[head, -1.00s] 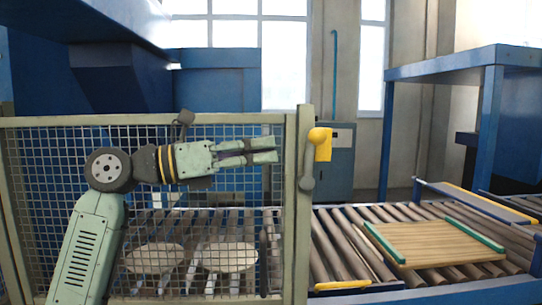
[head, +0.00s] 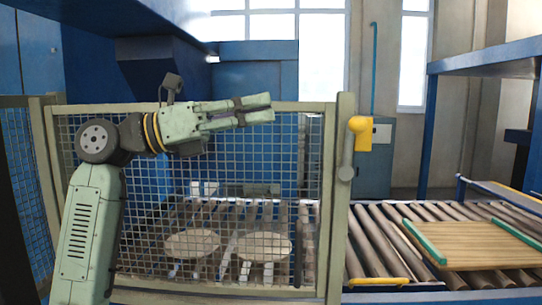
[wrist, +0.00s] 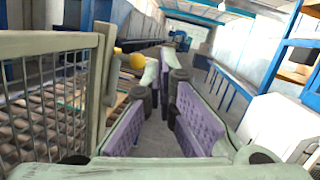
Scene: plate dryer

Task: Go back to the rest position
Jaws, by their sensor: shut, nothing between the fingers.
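My gripper (head: 272,108) is shut and empty in the head view. It is held up in front of the mesh gate, level with its top rail, and points right. In the wrist view my gripper (wrist: 170,60) shows purple finger pads that converge at the tips, with nothing between them. My arm rises from the lower left of the head view and bends at a dark joint.
A mesh gate (head: 190,107) with a yellow-and-grey handle (head: 360,138) stands behind my arm. Behind it, two round plates (head: 264,245) are on rollers. A wooden board with green edges (head: 480,246) lies on the roller conveyor at right. Blue frames stand around.

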